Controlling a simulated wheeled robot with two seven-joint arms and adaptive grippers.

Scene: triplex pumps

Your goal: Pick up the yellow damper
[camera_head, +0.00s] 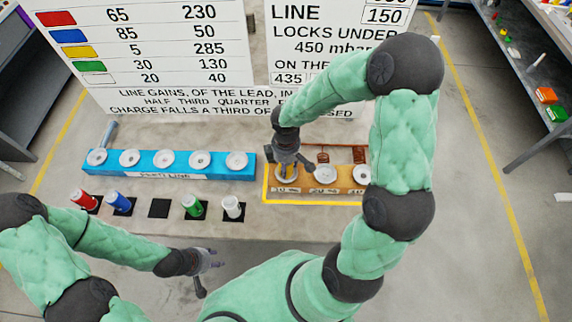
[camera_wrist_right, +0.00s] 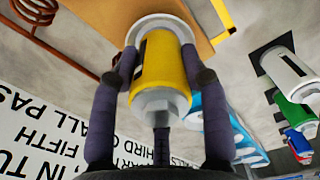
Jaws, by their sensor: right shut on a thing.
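The yellow damper (camera_wrist_right: 165,72) is a short yellow cylinder with a dark mark and a pale hex end. In the right wrist view it stands between the fingers of my right gripper (camera_wrist_right: 162,85), which is shut on it. Its far end is at a white round seat on the orange-brown stand (camera_wrist_right: 205,35). In the head view my right gripper (camera_head: 286,165) is over the leftmost seat of that stand (camera_head: 300,200) and mostly hides the damper. My left gripper (camera_head: 207,268) is low, in front of the table, and looks open and empty.
Red (camera_head: 83,200), blue (camera_head: 118,202), green (camera_head: 193,206) and white (camera_head: 233,207) dampers stand on black squares; one square (camera_head: 159,208) is bare. A blue block (camera_head: 170,170) with several white seats and a lever (camera_head: 108,135) stands behind. Sign boards (camera_head: 150,50) rise at the back.

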